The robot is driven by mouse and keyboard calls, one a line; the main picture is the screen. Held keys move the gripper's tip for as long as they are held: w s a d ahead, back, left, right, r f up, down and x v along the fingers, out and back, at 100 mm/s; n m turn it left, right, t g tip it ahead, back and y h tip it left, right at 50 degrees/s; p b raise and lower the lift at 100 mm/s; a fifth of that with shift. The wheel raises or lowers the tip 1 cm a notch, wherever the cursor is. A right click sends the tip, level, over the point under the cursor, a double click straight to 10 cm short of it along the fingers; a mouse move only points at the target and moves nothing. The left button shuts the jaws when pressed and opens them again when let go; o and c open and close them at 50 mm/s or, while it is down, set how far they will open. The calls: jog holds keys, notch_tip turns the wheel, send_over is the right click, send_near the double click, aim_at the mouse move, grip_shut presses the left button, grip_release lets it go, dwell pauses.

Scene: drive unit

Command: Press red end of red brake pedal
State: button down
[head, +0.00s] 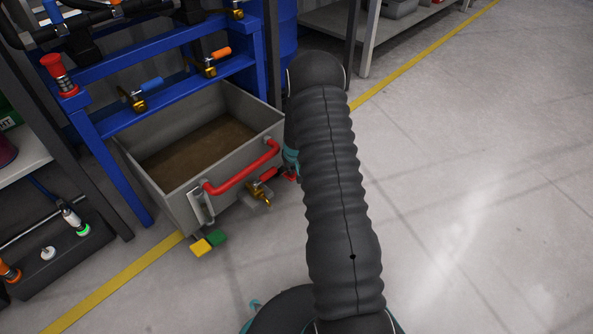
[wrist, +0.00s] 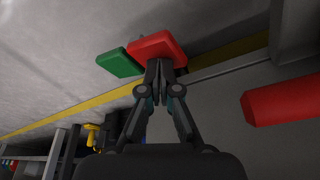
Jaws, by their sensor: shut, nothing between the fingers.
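The red end of the brake pedal (wrist: 157,46) is a flat red pad at the top middle of the wrist view. My gripper (wrist: 158,68) is shut and empty, its fingertips right at the near edge of the red pad. I cannot tell whether they touch it. A green pedal pad (wrist: 119,62) lies just left of the red one. In the head view my arm hides most of the gripper. A small red patch (head: 291,177) shows beside the arm there, but I cannot tell whether it is the red pedal.
A grey bin (head: 180,205) with a red handle (head: 243,168) stands left of my arm. A red valve lever (head: 268,174) sits below the handle. Yellow (head: 201,248) and green (head: 217,238) pads are near the bin's front corner. The floor (head: 480,200) at right is clear.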

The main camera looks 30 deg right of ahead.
jog(key=shift+f, duration=0.75)
jog(key=shift+r, duration=0.2)
jog(key=shift+r+p, duration=1.35)
jog(key=shift+r, duration=1.05)
jog(key=s+a+f+m+g+y, duration=0.1)
jog(key=s+a+g, duration=0.2)
jog(key=s, duration=0.4)
jog(key=s+a+r+n+t+p, duration=0.1)
jog(key=s+a+r, duration=0.4)
jog(key=s+r, duration=0.5)
jog(key=s+a+r+n+t+p, duration=0.1)
jog(key=s+a+r+p, duration=0.3)
jog(key=s+r, duration=0.6)
jog(key=s+a+r+n+t+p, duration=0.1)
jog(key=s+a+r+t+p, duration=0.2)
jog(key=r, duration=2.7)
jog(key=s+a, duration=0.4)
jog(key=s, duration=0.3)
jog(key=shift+s+a+r, duration=0.15)
jog(key=shift+s+r, duration=0.05)
jog(key=shift+r, duration=0.1)
